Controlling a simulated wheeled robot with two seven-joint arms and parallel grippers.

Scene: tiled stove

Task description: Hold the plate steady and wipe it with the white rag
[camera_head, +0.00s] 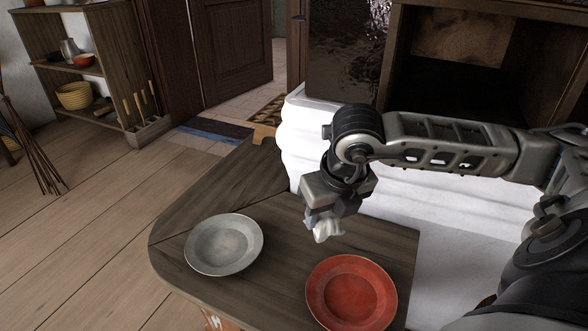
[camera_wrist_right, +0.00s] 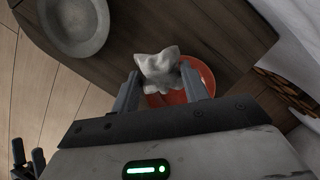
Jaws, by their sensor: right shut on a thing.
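My right gripper (camera_head: 324,213) is shut on the white rag (camera_head: 326,231), a crumpled lump. It holds the rag over the wooden bench top, behind and left of the red plate. In the right wrist view the rag (camera_wrist_right: 158,66) sits between the fingertips (camera_wrist_right: 160,84) and covers part of the red plate (camera_wrist_right: 203,73). The grey plate (camera_head: 224,245) lies flat on the bench at the left, and the red plate (camera_head: 352,292) lies flat near the front right. The grey plate also shows in the right wrist view (camera_wrist_right: 75,22). My left gripper is not seen in the head view.
The dark wooden bench (camera_head: 285,270) has free room between the plates. White stove masonry (camera_head: 300,140) rises behind it, under my right arm. A shelf (camera_head: 95,70) with a yellow basket (camera_head: 74,96) stands far left. Dark parts at the wrist view's lower left are unclear.

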